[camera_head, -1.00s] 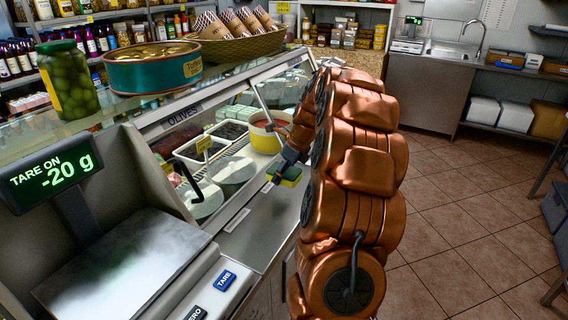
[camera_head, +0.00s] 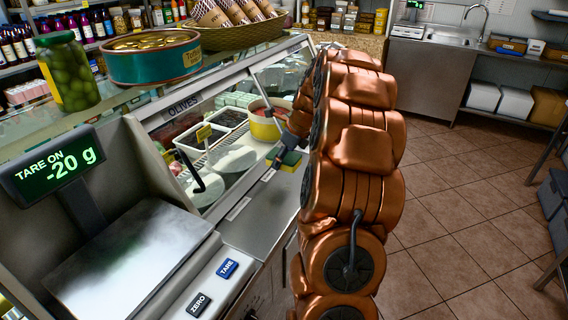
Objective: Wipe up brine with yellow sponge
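The sponge (camera_head: 289,160), yellow with a green side, is small in view at the right end of the steel ledge (camera_head: 266,212) in front of the olive display. My gripper (camera_head: 280,157) is right at the sponge, with its dark fingers beside or on it. Its fingers are too small and partly hidden to tell whether they grip the sponge. My copper arm hides the area to the right of it. I cannot make out any brine on the visible part of the ledge.
A scale (camera_head: 130,265) reading -20 g stands at the front left. The glass display holds white tubs (camera_head: 205,140) and a yellow bowl (camera_head: 264,127). A green tin (camera_head: 152,65) and an olive jar (camera_head: 68,75) stand on the glass top. The tiled floor at right is open.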

